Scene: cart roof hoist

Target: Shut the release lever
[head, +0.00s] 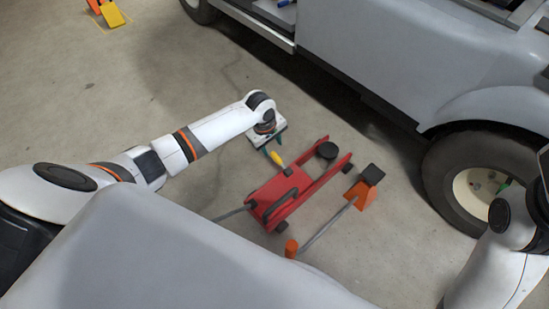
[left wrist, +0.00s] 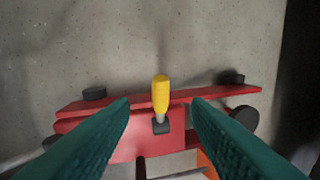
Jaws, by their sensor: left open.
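The release lever (head: 278,160) has a yellow grip and rises from the side of a red floor jack (head: 270,196). In the left wrist view the lever (left wrist: 161,92) stands near the middle, with its grey shank at a dark pivot block on the jack. My left gripper (head: 272,153) is open, its green fingers beside the lever in the head view. In the left wrist view its fingers (left wrist: 161,106) lie on either side of the lever, with visible gaps. My right arm is at the right edge; its gripper is mostly cut off or unclear.
A grey cart (head: 385,50) with a black tyre (head: 436,185) stands behind and right of the jack. An orange stand with a black pad (head: 371,175) and a grey bar lie right of the jack. Yellow and orange chocks (head: 112,15) lie far left.

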